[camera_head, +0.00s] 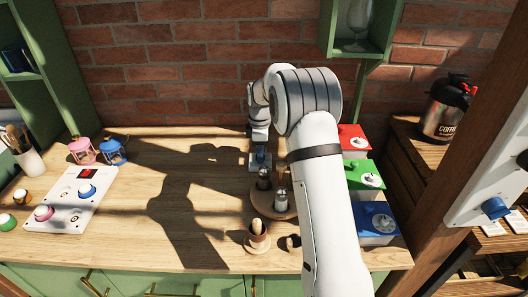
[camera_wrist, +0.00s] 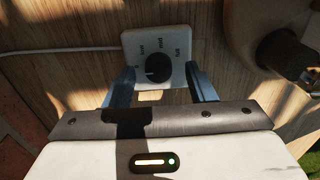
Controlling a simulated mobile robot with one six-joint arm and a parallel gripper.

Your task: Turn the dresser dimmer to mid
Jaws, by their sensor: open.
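The dimmer (camera_wrist: 144,43) is a small white plate with a black round knob (camera_wrist: 158,68) and printed labels around it, too small to read surely. It lies on the wooden top, with a white cable at its left in the wrist view. I cannot tell for sure which label the knob points to. My gripper (camera_wrist: 159,67) is open, with one blue-grey finger on each side of the knob and gaps between. In the head view my gripper (camera_head: 260,157) is low over the back of the top and mostly hides the dimmer.
A round wooden tray (camera_head: 265,205) with shakers stands close in front of my gripper. Red (camera_head: 353,136), green (camera_head: 362,172) and blue (camera_head: 374,220) boxes line the right side. A white knob panel (camera_head: 70,203) and two lanterns (camera_head: 98,151) are at left. The middle left is clear.

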